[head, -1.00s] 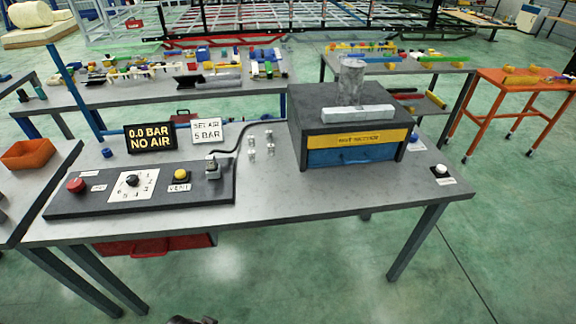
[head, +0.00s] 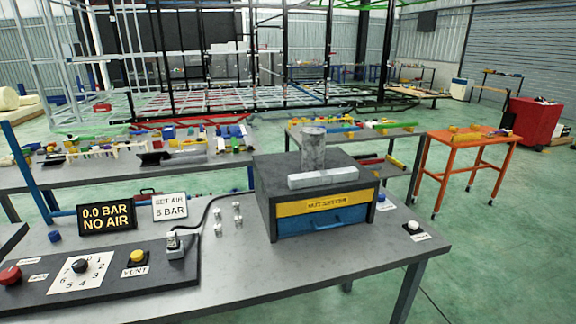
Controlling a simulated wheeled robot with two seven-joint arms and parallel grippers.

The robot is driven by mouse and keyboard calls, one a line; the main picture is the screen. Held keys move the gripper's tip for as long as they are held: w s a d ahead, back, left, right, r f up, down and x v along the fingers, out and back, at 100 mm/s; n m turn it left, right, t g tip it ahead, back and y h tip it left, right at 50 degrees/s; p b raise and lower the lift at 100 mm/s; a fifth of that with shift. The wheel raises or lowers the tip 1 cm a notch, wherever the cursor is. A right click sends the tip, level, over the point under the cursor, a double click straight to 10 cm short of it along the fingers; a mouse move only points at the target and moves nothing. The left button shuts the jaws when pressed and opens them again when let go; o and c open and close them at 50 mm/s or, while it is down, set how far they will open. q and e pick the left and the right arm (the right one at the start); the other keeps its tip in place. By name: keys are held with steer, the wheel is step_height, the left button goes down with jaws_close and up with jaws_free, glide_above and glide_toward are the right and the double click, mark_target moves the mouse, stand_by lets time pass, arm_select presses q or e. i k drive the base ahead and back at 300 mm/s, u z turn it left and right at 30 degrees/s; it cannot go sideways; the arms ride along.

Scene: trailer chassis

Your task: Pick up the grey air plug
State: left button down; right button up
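A grey piece, which looks like the air plug (head: 175,245), stands at the right end of the dark control panel (head: 130,291). A black hose (head: 204,213) curves from it toward the back of the table. Its exact shape and how it is seated are too small to tell. Neither of my grippers shows in the head view.
The panel carries a red button (head: 10,275), a numbered dial (head: 80,266) and a yellow vent button (head: 137,256). Signs behind read 0.0 BAR NO AIR (head: 107,217) and SET AIR 5 BAR (head: 170,206). A dark box with a blue drawer (head: 322,219) stands right. Bare tabletop (head: 270,275) lies in front.

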mark_target(174, 243)
steer(key=u, duration=0.8)
steer(key=k, duration=1.35)
steer(key=z, duration=0.4)
steer(key=i, duration=0.9)
steer(key=z, duration=0.4)
